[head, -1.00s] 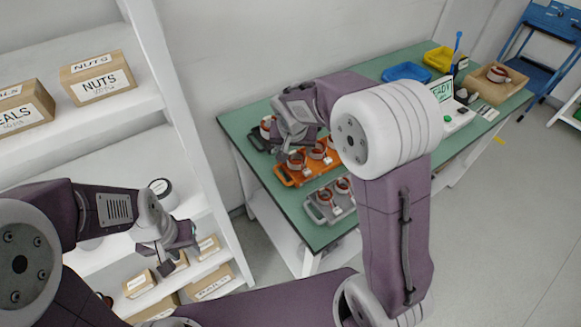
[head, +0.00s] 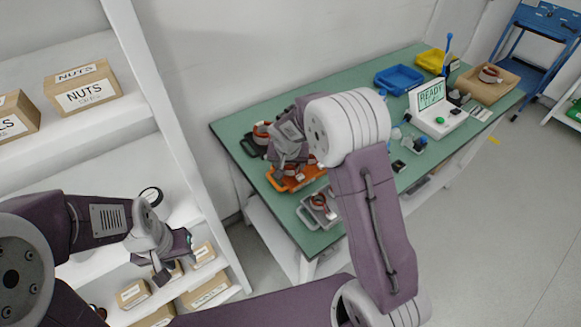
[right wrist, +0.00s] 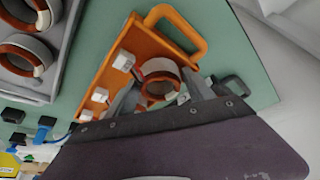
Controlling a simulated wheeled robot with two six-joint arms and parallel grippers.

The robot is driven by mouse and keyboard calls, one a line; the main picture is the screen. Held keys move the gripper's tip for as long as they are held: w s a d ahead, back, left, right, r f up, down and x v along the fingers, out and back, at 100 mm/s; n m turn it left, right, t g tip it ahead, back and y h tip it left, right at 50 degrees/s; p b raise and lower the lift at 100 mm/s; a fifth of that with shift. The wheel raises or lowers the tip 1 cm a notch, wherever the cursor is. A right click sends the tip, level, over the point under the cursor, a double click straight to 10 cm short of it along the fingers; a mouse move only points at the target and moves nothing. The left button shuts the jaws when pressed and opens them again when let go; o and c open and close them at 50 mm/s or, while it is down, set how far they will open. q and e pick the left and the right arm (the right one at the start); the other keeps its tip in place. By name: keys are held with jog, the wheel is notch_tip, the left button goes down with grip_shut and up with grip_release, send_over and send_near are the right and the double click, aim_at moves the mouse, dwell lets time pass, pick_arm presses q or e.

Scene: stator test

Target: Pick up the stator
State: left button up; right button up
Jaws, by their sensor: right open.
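Copper-and-white ring-shaped stators sit on trays on the green table. In the right wrist view one stator (right wrist: 159,73) stands on the orange tray (right wrist: 118,63), between the spread fingers of my right gripper (right wrist: 163,92). The gripper is open; I cannot tell whether a finger touches the stator. In the head view my right gripper (head: 290,160) is over the orange tray (head: 283,185) and hides most of it. Other stators show on the black tray (head: 262,131) and the grey tray (head: 319,201). My left gripper (head: 172,262) hangs near the shelf; its jaw opening is unclear.
The green table (head: 228,127) also holds a blue bin (head: 399,77), a yellow bin (head: 432,60), a tester reading READY (head: 430,97) and a brown tray (head: 485,92) with a ring-shaped part. A white shelf (head: 165,125) with cartons stands at left.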

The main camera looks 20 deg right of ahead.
jog(key=shift+s, duration=0.1)
jog(key=c, duration=0.7)
jog(key=shift+r, duration=0.1)
grip_shut()
notch_tip(320, 180, up, 5)
jog(key=shift+f+p, duration=0.2)
jog(key=shift+p, duration=0.2)
jog(key=w+d+r+p, duration=0.1)
jog(key=w+d+r, duration=0.4)
jog(key=d, duration=0.5)
jog(key=shift+d+r+p, duration=0.3)
jog(key=shift+d+r, duration=0.1)
jog(key=shift+r, duration=0.3)
